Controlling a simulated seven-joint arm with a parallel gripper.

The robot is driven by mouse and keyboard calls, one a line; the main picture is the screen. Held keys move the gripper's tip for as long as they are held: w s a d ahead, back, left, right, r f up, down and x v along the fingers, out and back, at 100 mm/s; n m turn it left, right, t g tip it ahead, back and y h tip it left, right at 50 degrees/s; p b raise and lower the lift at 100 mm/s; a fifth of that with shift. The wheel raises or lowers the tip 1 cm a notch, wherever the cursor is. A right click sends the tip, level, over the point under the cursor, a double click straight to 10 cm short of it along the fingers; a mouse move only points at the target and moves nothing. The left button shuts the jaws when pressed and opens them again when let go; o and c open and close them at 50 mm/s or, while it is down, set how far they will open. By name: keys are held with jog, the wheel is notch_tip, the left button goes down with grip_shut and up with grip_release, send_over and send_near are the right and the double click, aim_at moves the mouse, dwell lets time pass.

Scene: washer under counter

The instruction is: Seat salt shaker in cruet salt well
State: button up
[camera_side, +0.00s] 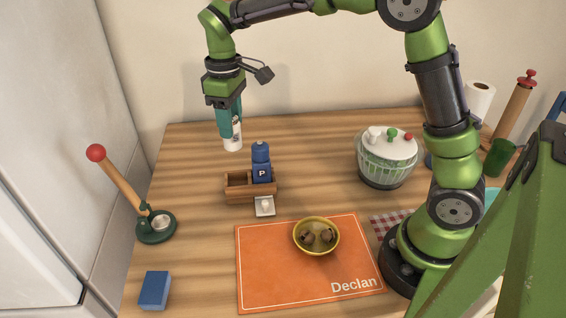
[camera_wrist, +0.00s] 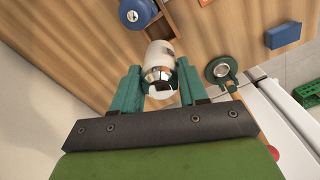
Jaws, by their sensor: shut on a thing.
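My gripper (camera_side: 230,128) is shut on the white salt shaker (camera_side: 233,144), with its teal fingers on either side of it. The shaker hangs upright behind and left of the wooden cruet (camera_side: 238,196). In the wrist view the shaker (camera_wrist: 160,56) shows its metallic end toward the camera, between the fingertips (camera_wrist: 158,82). The blue pepper shaker (camera_side: 262,170), marked P, stands in the cruet's right well. The left well looks empty. The wrist view shows the pepper shaker (camera_wrist: 136,12) and part of the cruet (camera_wrist: 163,27) at the top.
A small white square piece (camera_side: 265,207) lies before the cruet. A red-knobbed lever tool (camera_side: 156,227) and blue block (camera_side: 155,290) are at left. An orange mat (camera_side: 270,285) bears a yellow bowl (camera_side: 317,252). A lidded glass bowl (camera_side: 387,165) stands right. Table behind the cruet is clear.

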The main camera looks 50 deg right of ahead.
notch_tip(320, 180, down, 12)
jog(key=shift+f, duration=0.2)
jog(key=shift+f, duration=0.15)
jog(key=o, duration=1.2)
